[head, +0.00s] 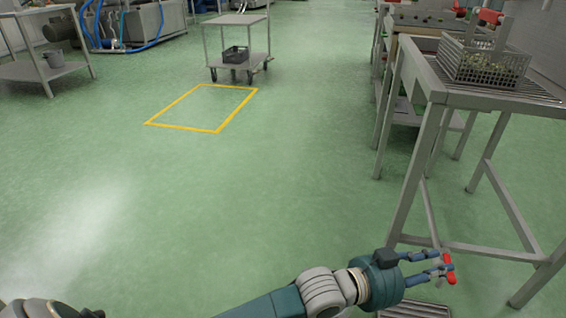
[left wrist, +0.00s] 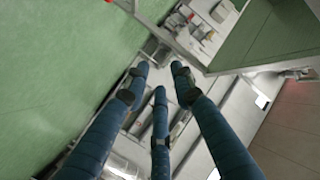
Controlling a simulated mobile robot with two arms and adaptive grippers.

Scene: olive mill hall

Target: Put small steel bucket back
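A small grey metal bucket (head: 54,59) stands upright on the lower shelf of a steel table (head: 22,72) at the far left of the head view. It looks like the small steel bucket and is far from my grippers. My left gripper (head: 447,268) reaches to the lower right, beside the legs of a slatted steel table. My right gripper is not in view.
The slatted table (head: 431,88) at right bears a grey crate (head: 484,72) with olives. A steel cart (head: 237,20) with a dark crate (head: 235,55) stands behind a yellow floor outline (head: 181,127). A floor grate (head: 414,311) lies below my left gripper. The green middle floor is clear.

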